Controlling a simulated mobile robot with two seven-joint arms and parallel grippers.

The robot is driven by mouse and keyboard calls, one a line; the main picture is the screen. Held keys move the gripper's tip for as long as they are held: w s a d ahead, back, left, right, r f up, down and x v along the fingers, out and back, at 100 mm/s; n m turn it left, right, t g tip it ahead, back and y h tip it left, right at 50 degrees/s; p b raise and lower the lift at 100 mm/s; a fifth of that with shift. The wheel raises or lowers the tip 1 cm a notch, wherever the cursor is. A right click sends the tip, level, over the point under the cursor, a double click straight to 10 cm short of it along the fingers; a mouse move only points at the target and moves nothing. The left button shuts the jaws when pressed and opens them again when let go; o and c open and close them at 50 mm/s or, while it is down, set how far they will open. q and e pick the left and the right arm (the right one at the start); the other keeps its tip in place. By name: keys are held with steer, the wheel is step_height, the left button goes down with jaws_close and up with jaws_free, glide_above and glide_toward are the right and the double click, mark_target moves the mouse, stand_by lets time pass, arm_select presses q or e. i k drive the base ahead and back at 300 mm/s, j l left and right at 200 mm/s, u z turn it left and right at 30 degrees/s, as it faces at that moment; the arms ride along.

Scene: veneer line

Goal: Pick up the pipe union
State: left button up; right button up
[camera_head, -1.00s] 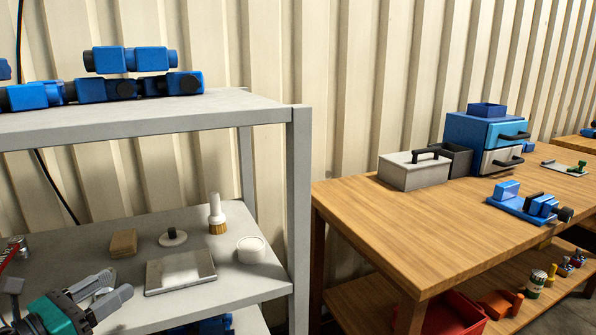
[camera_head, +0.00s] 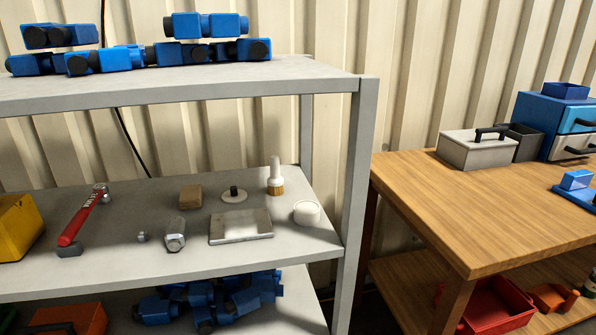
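No gripper of mine shows now. On the grey middle shelf (camera_head: 110,262) a silver metal piece with a hexagonal end (camera_head: 175,235) lies left of a flat metal plate (camera_head: 240,226). A much smaller metal piece (camera_head: 142,237) lies just left of it. I cannot tell for certain which of these is the pipe union. Nothing covers either of them.
A red-handled tool (camera_head: 82,217) and a yellow bin (camera_head: 17,228) are to the left. A brown block (camera_head: 190,196), a knobbed disc (camera_head: 234,195), a brush (camera_head: 275,178) and a white round container (camera_head: 307,212) stand behind and right. A wooden table (camera_head: 490,210) is at right.

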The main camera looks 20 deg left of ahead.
mark_target(176, 236)
steer(key=u, duration=1.35)
